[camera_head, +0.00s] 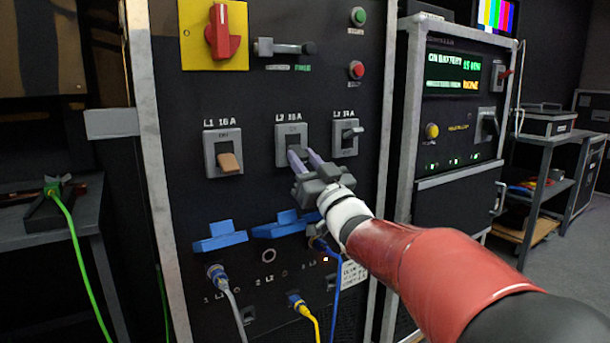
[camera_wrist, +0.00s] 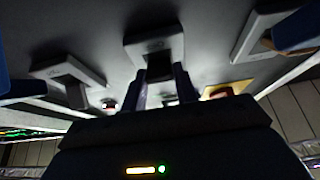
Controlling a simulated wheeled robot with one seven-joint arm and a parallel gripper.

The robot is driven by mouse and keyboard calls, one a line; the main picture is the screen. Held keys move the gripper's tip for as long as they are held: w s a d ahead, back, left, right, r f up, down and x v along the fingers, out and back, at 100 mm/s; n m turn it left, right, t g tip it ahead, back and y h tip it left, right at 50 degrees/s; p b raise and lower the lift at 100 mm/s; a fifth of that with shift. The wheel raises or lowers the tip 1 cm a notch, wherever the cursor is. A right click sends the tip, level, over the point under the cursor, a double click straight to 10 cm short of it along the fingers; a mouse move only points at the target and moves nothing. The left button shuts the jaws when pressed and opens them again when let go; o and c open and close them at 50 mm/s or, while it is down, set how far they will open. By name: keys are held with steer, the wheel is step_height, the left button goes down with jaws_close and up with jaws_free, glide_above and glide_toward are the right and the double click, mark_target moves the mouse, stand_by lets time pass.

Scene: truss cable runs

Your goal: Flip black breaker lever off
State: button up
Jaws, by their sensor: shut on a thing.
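The middle breaker, labelled L2 (camera_head: 283,142), has a grey plate on the dark panel. My gripper (camera_head: 303,156) is at the lower part of this plate, its two pale purple fingers pointing at the panel. In the wrist view the breaker plate (camera_wrist: 153,44) is straight ahead, and a black lever (camera_wrist: 159,68) stands out from it between my fingers (camera_wrist: 161,88). My gripper is shut on this lever, which is mostly hidden in the head view. The lever's exact tilt is hard to tell.
The L1 breaker with a tan lever (camera_head: 230,163) is to the left, its lever down. Blue covers (camera_head: 220,235) and plugged cables are below. A red rotary switch (camera_head: 222,32) is above.

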steer(key=shift+f+t+y+b, duration=0.3)
steer(key=shift+f+t+b, duration=0.1)
steer(key=shift+b, duration=0.85)
steer(key=shift+r, duration=0.2)
steer(key=o, duration=1)
steer(key=b+v, duration=0.1)
steer(key=v, duration=0.6)
steer(key=shift+s+d+f, duration=0.15)
steer(key=shift+s+f, duration=0.1)
steer(key=shift+f, duration=0.05)
